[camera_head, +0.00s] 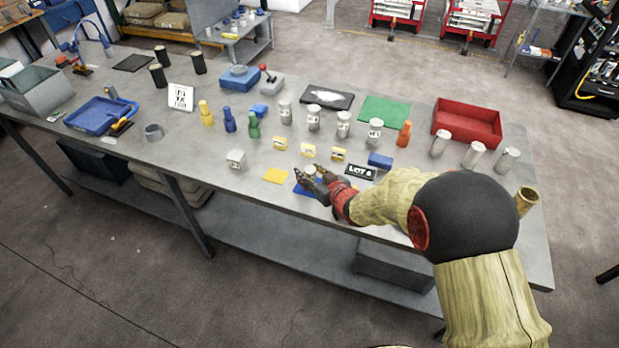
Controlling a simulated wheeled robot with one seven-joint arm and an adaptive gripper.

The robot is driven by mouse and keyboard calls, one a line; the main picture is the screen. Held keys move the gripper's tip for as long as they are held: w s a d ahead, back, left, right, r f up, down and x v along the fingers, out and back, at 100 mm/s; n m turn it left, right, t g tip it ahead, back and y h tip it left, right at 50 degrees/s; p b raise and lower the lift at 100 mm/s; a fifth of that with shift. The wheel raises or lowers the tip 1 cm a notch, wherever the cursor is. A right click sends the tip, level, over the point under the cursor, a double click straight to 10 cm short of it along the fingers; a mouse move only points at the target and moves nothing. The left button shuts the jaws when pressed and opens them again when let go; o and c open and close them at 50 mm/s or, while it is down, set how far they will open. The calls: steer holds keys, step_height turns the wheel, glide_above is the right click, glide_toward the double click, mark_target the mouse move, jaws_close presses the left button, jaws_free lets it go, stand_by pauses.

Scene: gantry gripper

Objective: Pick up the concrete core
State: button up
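My gripper (309,176) is over the front edge area of the grey table, above a blue flat piece (313,190). Its fingers look spread around or beside a small pale grey piece (310,171), which may be a concrete core; contact cannot be told at this size. Three plain light grey cylinders, also possible cores, stand upright at the right: one (439,144), a second (473,154) and a third (507,160). Several grey cylinders with labels, one of them here (343,124), stand in a row mid-table, beyond my gripper.
A black "LOT 6" sign (361,172) and blue block (380,160) are close right of my gripper. A red tray (467,123) is at the back right. The front-left table is mostly clear.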

jaws_close()
steer(key=shift+r, duration=0.1)
stand_by(0.5)
steer(key=shift+w+r, duration=0.1)
steer(key=shift+r, duration=0.4)
step_height(320, 180, up, 2)
steer(key=shift+r+p, duration=0.2)
steer(key=shift+p, duration=0.45)
steer(key=w+r+p+v, duration=0.1)
steer(key=v, duration=0.7)
steer(key=d+r+p+v, duration=0.1)
steer(key=v, duration=0.7)
steer(key=shift+w+r, duration=0.25)
steer(key=shift+w, duration=0.1)
